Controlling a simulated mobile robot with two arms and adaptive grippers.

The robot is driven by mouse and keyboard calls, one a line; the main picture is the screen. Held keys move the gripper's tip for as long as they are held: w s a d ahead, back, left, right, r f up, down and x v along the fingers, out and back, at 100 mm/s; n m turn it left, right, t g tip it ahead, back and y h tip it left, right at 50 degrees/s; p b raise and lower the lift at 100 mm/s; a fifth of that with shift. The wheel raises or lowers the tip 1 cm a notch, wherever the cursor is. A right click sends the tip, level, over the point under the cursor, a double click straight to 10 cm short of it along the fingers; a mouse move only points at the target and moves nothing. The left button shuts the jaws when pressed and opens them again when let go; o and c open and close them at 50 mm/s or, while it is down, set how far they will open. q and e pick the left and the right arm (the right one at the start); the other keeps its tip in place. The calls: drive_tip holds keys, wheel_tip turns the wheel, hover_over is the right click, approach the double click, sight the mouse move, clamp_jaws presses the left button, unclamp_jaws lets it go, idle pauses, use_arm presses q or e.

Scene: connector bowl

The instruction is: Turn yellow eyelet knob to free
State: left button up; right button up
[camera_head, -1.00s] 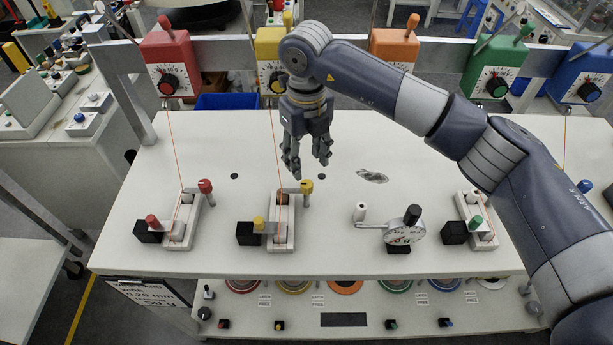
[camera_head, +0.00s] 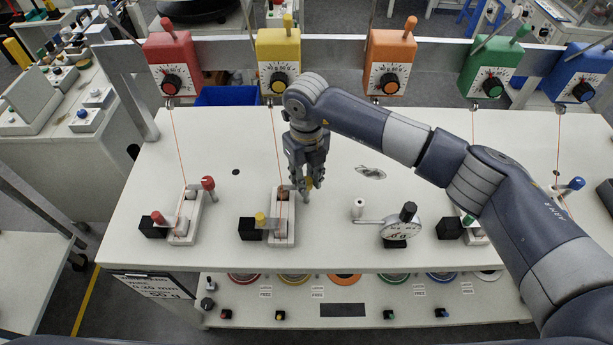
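The yellow eyelet fixture, a white base (camera_head: 284,238) with a black block on its left, stands on the white bench. It has two yellow-topped knobs. The far yellow knob (camera_head: 309,184) is on its right and is mostly hidden by my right gripper (camera_head: 309,187). The fingers are down on both sides of that knob; whether they press on it cannot be told. The near yellow knob (camera_head: 260,218) is beside the black block and clear of the gripper. An orange line runs from the yellow box (camera_head: 278,52) down to the fixture. My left gripper is not in view.
A red-knobbed fixture (camera_head: 184,235) stands to the left. A round dial with a crank (camera_head: 403,229) and a green-knobbed fixture stand to the right, the latter partly behind my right arm.

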clamp_jaws()
drive_tip(key=shift+b, duration=0.4)
drive_tip(key=n+b, duration=1)
drive_tip(key=b, duration=0.4)
drive_tip(key=shift+f+n, duration=0.15)
drive_tip(key=shift+n, duration=0.25)
drive_tip(key=n+b, duration=0.3)
drive_tip(key=shift+n, duration=0.3)
drive_tip(key=shift+r+n+b, duration=0.25)
drive_tip(key=shift+n+b, duration=0.4)
drive_tip(key=shift+n, duration=1.05)
drive_tip(key=o, duration=0.9)
unclamp_jaws()
